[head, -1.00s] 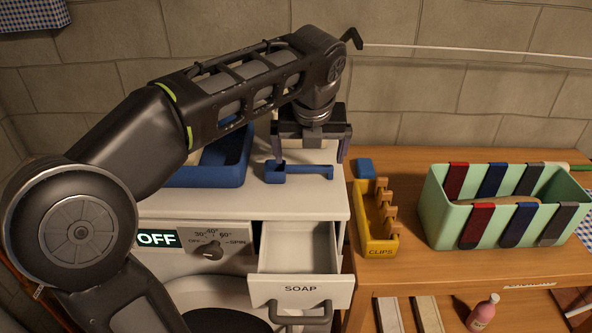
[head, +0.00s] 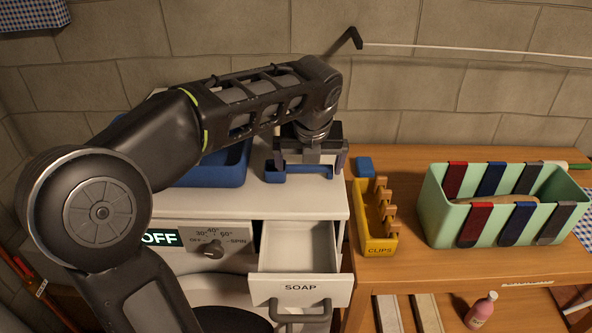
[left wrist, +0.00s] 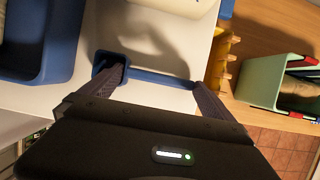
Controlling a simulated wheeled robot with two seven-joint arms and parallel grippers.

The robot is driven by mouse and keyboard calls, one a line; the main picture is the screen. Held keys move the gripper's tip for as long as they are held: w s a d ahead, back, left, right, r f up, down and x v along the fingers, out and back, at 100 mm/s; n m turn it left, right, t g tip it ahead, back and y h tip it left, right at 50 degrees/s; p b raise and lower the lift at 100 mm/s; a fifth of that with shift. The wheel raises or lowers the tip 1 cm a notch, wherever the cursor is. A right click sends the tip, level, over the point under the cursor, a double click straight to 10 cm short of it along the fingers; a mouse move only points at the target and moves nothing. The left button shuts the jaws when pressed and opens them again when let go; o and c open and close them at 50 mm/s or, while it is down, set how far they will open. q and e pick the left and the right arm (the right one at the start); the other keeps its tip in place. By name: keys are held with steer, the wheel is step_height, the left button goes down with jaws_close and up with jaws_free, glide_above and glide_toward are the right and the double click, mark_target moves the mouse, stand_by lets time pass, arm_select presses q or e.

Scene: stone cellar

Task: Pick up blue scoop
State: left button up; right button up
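The blue scoop (head: 300,175) lies on the white top of the washing machine, its square cup to the left and its handle running right. My left gripper (head: 307,172) is open and points down just over the scoop, with its fingers spread along the scoop's length. In the left wrist view, one finger of my left gripper (left wrist: 155,85) is over the scoop's cup and the other is near the handle's end; the scoop's bar (left wrist: 158,77) shows between them. I cannot tell whether the fingers touch it. My right gripper is not in view.
A blue tray (head: 225,168) stands left of the scoop. The soap drawer (head: 300,288) is pulled out below. On the wooden table (head: 410,268) at right are a yellow clips holder (head: 377,245), a small blue block (head: 365,167) and a green bin (head: 432,220).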

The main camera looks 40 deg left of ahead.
arm_select(q)
steer(key=c, duration=0.9)
step_height(320, 180, up, 10)
steer(key=shift+r, duration=0.1)
stand_by(0.7)
